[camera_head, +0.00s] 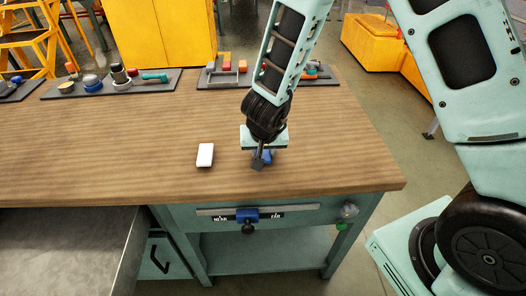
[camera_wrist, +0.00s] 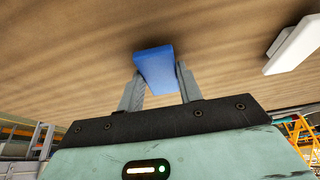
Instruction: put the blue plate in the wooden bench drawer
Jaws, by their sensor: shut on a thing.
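The blue plate (camera_wrist: 155,66) is a small flat block between the two fingers of my gripper (camera_wrist: 157,84) in the wrist view. My gripper is shut on it. In the head view my gripper (camera_head: 262,159) is low over the wooden bench top near its front edge, and only a bit of the blue plate (camera_head: 268,155) shows behind the fingers. I cannot tell whether the plate touches the wood. The wooden bench (camera_head: 150,120) has a teal frame. A grey metal surface (camera_head: 60,245) juts out at the lower left; I cannot tell whether it is the open drawer.
A white block (camera_head: 205,155) lies left of my gripper. Dark mats with tools (camera_head: 120,82) line the bench's back. On the bench front are a slider with a blue knob (camera_head: 247,215) and a black handle (camera_head: 155,258). The left bench top is clear.

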